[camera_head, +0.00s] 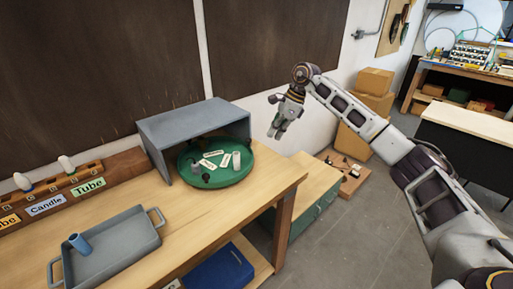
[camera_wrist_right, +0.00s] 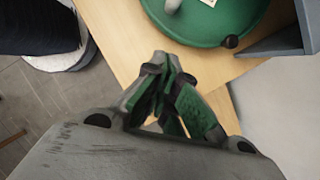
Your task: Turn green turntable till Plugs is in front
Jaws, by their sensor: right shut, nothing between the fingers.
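The green turntable (camera_head: 240,170) sits on the wooden bench, partly inside a grey open-fronted box. White label cards (camera_head: 213,156) and small grey and dark pieces stand on it; the card wording is too small to read. A dark knob (camera_wrist_right: 230,42) stands at the turntable's rim in the right wrist view, where the green disc (camera_wrist_right: 205,35) fills the top. My right gripper (camera_head: 276,134) is shut and empty, in the air to the right of the turntable and apart from it. It also shows in the right wrist view (camera_wrist_right: 170,65). My left gripper is not in view.
The grey box (camera_head: 185,122) covers the turntable's back and left side. A grey tray (camera_head: 125,240) with a blue cup (camera_head: 79,243) lies at the front left. A wooden rack with bulbs and labels (camera_head: 88,187) runs along the wall. The bench between tray and turntable is clear.

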